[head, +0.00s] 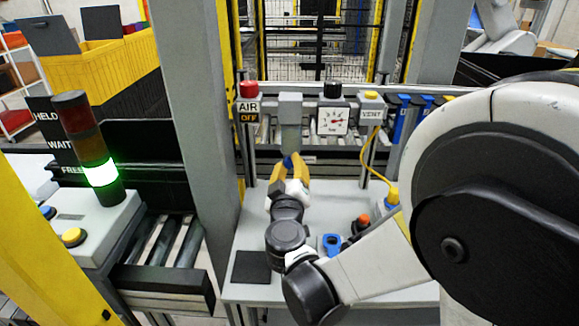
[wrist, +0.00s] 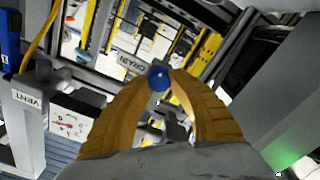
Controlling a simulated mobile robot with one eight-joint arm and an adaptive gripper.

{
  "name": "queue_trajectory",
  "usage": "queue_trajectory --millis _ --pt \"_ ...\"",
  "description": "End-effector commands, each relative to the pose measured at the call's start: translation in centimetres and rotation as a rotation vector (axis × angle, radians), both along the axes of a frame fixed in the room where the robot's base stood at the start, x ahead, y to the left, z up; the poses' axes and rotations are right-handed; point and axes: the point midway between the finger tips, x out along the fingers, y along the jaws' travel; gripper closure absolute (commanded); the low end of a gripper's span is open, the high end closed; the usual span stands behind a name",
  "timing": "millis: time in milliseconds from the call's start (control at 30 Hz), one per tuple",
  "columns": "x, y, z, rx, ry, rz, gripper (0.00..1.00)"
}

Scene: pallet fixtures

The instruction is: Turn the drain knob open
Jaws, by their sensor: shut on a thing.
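The drain knob (wrist: 159,78) is a small round blue knob, next to a DRAIN label (wrist: 132,66) in the wrist view. My gripper (wrist: 166,84) has its two yellow fingers closed around the knob's sides. In the head view my gripper (head: 290,163) reaches up to the underside of a grey upright housing (head: 290,120). Only a sliver of blue shows between the fingers there. The knob's turn angle cannot be told.
Left of the housing is a red knob (head: 249,89) with an AIR OFF sign. To the right are a pressure gauge (head: 333,121) and a VENT block (head: 371,103) with a yellow hose. A stack light (head: 88,150) glows green. The grey table (head: 335,205) holds small fittings.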

Motion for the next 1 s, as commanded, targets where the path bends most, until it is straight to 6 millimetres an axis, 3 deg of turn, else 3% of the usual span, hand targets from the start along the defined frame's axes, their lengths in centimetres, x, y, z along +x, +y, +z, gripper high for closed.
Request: queue_trajectory --millis 1000 --pt "0.03 0.14 -0.26 -0.94 0.032 0.0 1.0"
